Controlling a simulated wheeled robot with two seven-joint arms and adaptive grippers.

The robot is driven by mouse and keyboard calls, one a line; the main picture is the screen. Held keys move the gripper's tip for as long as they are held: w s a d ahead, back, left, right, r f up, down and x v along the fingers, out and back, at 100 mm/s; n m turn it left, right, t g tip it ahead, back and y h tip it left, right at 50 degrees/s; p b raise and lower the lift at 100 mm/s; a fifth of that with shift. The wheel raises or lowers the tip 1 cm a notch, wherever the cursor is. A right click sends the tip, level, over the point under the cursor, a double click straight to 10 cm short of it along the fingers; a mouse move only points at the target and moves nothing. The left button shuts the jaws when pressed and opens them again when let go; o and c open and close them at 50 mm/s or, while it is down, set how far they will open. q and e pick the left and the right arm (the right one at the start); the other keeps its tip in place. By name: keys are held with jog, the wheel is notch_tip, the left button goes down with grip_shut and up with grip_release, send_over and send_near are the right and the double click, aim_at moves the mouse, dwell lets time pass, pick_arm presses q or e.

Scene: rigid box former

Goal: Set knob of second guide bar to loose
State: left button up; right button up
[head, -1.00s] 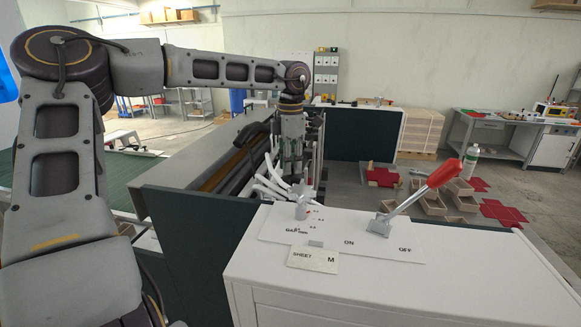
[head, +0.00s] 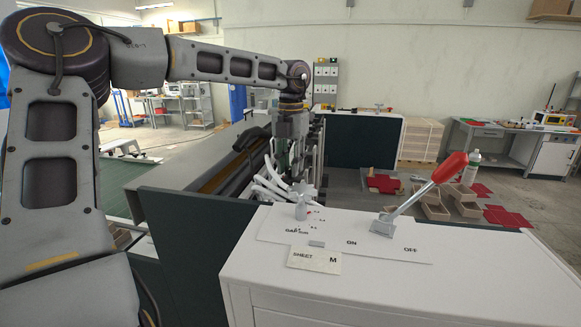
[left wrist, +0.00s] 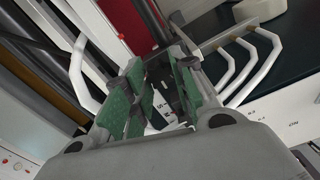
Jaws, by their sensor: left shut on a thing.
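My left gripper (head: 291,158) reaches down behind the white control cabinet, among the white curved bars (head: 268,186). In the left wrist view its two green-padded fingers (left wrist: 155,98) are closed around a small dark part, probably the guide bar knob, which is mostly hidden between them. Whether the knob is set loose or tight cannot be told. White curved bars (left wrist: 262,58) stand to the right of the fingers, and another (left wrist: 82,75) to the left. My right gripper is not in view.
The white control cabinet (head: 330,280) in front carries a red-handled lever (head: 445,170) and a small grey dial (head: 302,208). A dark green panel (head: 200,240) stands to its left. Small open boxes (head: 435,208) and red sheets lie behind to the right.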

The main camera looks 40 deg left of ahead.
aim_at(290, 168)
pick_arm(q)
jog(key=shift+n, duration=0.7)
jog(key=o, duration=1.1)
jog(key=shift+c, duration=0.2)
jog(key=shift+r, duration=0.15)
jog(key=shift+r, duration=3.85)
